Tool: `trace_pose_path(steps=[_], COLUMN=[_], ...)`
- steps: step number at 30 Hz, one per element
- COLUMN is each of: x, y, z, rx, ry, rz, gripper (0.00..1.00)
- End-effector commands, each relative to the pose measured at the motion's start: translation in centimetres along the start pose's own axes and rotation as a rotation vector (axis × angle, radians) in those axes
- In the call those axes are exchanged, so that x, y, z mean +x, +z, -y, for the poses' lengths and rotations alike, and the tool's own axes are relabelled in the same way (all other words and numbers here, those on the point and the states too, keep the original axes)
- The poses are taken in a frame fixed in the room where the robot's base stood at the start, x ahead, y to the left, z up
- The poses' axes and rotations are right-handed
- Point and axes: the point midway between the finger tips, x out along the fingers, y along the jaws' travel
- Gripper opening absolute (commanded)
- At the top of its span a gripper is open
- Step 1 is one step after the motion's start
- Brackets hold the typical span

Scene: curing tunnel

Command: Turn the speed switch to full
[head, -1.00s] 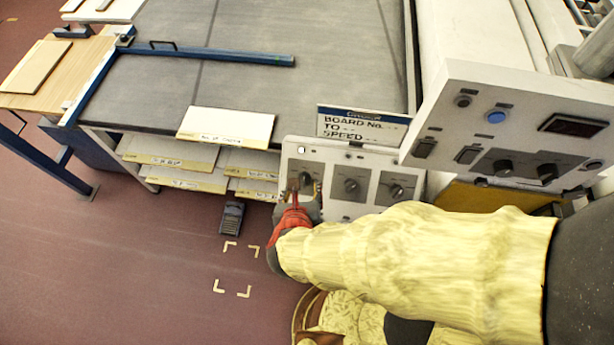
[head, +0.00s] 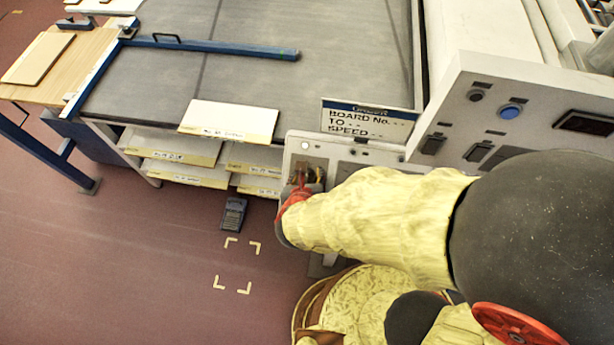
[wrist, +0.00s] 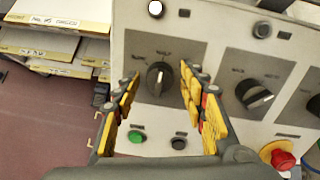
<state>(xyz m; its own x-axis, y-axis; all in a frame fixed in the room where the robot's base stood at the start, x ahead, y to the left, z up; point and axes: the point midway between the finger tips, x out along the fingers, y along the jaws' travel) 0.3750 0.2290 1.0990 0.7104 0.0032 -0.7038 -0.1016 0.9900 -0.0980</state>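The speed switch (wrist: 158,79) appears to be the dark rotary knob at the left of a pale control panel (wrist: 212,32). Its labels are blurred in the wrist view; one seems to read "HALF". Its pale pointer line points roughly upward. My gripper (wrist: 162,78) is open, with yellow-padded fingers on the left and right of the knob. There are visible gaps between knob and fingers, so no grip shows. In the head view my gripper (head: 304,180) is at the panel's left section and hides most of the knob.
A second knob (wrist: 255,95) is just right of my right finger. A green button (wrist: 137,137), a black button (wrist: 179,141) and a red mushroom button (wrist: 283,159) sit lower on the panel. A sign (head: 365,121) stands above. Open floor is at left.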

Motion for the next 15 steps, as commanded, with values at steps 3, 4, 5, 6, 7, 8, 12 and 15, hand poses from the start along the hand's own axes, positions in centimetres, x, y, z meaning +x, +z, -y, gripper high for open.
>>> trace_pose_path(steps=[3, 4, 5, 6, 7, 8, 12, 15], x=[-0.01, -0.01, -0.01, -0.01, -0.01, -0.02, -0.02, -0.02], y=[0.00, 0.00, 0.00, 0.00, 0.00, 0.00, 0.00, -0.01], z=[0.00, 0.00, 0.00, 0.00, 0.00, 0.00, -0.01, -0.01], rx=[0.000, 0.000, 0.000, 0.000, 0.000, 0.000, 0.000, 0.000], ry=[0.000, 0.000, 0.000, 0.000, 0.000, 0.000, 0.000, 0.000], rz=[0.000, 0.000, 0.000, 0.000, 0.000, 0.000, 0.000, 0.000], gripper=[0.34, 0.32, 0.30, 0.28, 0.26, 0.24, 0.17, 0.11])
